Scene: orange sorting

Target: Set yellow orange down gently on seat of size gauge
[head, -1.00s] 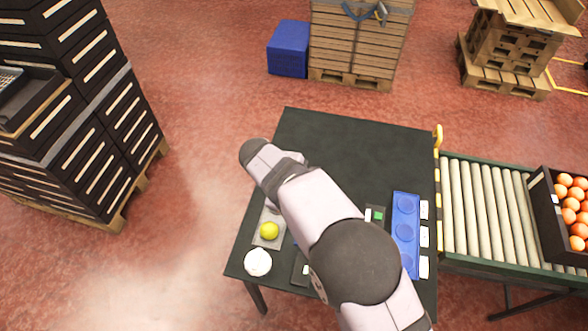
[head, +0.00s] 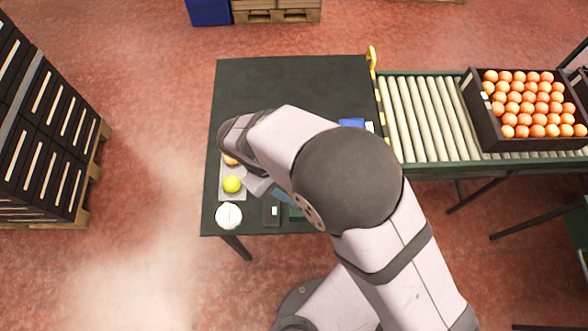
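The yellow orange (head: 232,184) rests on a pale grey pad (head: 236,196) at the left side of the dark table. A second, more orange fruit (head: 230,160) shows just above it, partly covered by my arm. My arm reaches across the table from the lower right. A grey part that looks like my gripper (head: 258,186) shows under the wrist, just right of the yellow orange. Its fingertips are hidden, so I cannot tell whether it is open or touches anything. I cannot clearly make out the size gauge or its seat.
A round white item (head: 229,215) stands at the table's front left corner. A small dark device (head: 272,211) with a light display is right of it. My arm mostly hides a blue piece (head: 351,122). The table's back (head: 290,80) is clear. A roller conveyor (head: 430,118) bears a crate (head: 486,128) of oranges.

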